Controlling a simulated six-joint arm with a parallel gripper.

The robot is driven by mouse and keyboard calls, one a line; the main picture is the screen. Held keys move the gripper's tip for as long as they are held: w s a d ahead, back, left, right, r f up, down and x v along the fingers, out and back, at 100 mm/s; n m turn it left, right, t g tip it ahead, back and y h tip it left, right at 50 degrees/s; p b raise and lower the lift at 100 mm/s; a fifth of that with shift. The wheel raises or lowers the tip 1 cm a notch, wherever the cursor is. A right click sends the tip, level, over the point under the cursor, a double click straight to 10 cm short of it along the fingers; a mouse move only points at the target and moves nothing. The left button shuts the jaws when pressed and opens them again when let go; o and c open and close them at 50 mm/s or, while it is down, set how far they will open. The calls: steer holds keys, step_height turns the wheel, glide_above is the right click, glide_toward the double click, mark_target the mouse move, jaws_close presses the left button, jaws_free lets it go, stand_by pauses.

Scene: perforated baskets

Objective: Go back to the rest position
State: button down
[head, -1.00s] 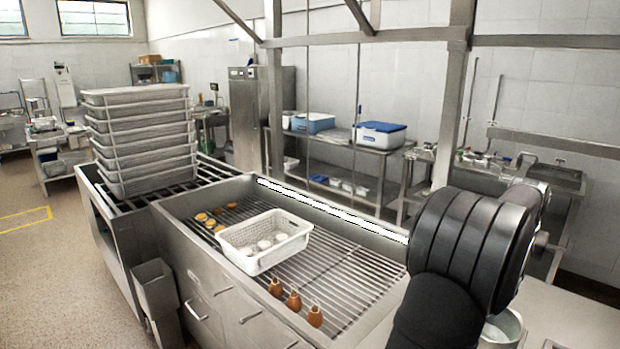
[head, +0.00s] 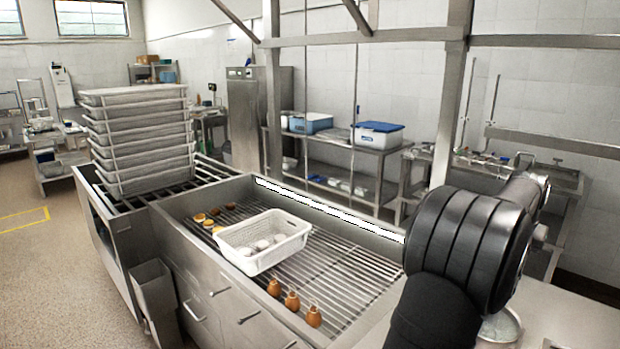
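My arm shows at the right of the head view as a thick black jointed link, standing in front of the counter. My gripper is not in the picture, so its fingers cannot be seen. A white perforated basket (head: 262,242) sits upright on the slatted metal rack (head: 345,262) and holds several pale round items (head: 262,244). Several small orange-brown items (head: 207,218) lie on the slats behind and left of the basket. Three brown jar-like pieces (head: 292,300) stand in a row at the rack's front edge.
A metal bowl (head: 499,326) sits partly hidden behind my arm. A steel post (head: 452,95) rises behind the rack. The slats right of the white basket are clear.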

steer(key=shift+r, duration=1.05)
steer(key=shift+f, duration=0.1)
